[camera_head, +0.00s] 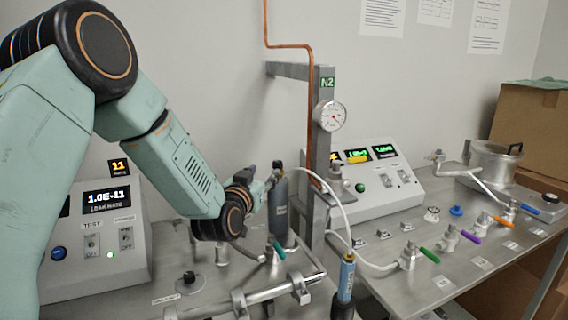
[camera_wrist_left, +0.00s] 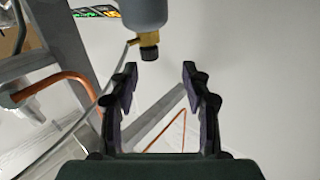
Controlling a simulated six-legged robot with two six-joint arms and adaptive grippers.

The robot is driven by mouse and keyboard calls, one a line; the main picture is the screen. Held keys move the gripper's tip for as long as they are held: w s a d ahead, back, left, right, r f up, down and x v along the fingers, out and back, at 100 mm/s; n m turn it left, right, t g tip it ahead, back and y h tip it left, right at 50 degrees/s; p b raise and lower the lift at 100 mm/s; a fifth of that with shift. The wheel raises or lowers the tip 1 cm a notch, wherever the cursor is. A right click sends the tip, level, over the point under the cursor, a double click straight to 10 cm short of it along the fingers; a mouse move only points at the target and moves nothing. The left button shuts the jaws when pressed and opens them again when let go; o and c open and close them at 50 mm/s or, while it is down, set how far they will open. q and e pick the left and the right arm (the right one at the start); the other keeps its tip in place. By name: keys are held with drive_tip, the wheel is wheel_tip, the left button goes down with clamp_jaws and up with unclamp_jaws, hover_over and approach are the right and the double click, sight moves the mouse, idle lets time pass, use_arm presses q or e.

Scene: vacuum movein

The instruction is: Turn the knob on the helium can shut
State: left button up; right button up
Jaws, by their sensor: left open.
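The helium can (camera_head: 279,207) looks like a grey cylinder standing upright at the bench's middle, with a brass valve and a dark knob (camera_head: 276,165) on top. In the left wrist view the can (camera_wrist_left: 144,10) hangs upside down at the top edge, and its black knob (camera_wrist_left: 149,46) points down toward the fingers. My left gripper (camera_head: 258,177) is beside the top of the can. In the wrist view the fingers (camera_wrist_left: 160,75) are spread, with the knob just beyond the tips and apart from them. My right gripper is not in view.
A metal post (camera_head: 322,150) with an N2 label and gauge (camera_head: 330,115) stands right of the can. A white hose (camera_head: 335,190) curves down to a blue cylinder (camera_head: 346,277). Steel pipes (camera_head: 270,292) run in front. Control boxes (camera_head: 95,235) stand left and right (camera_head: 395,195).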

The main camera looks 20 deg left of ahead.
sight(276, 165)
use_arm(q)
drive_tip(key=shift+w+d+r+t+h, duration=0.15)
drive_tip(key=shift+w+d+h, duration=0.1)
drive_tip(key=shift+w, duration=0.2)
drive_tip(key=shift+w+d+f+t+h, duration=0.15)
drive_tip(key=shift+w+h, duration=0.1)
drive_tip(key=shift+w, duration=0.15)
drive_tip(key=w, duration=0.5)
drive_tip(key=shift+w+a+r, duration=0.15)
drive_tip(key=shift+w, duration=0.1)
drive_tip(key=shift+w+a, duration=0.15)
drive_tip(key=shift+w, duration=0.25)
drive_tip(key=shift+r, duration=0.1)
drive_tip(key=shift+w, duration=0.1)
drive_tip(key=c, duration=0.3)
clamp_jaws()
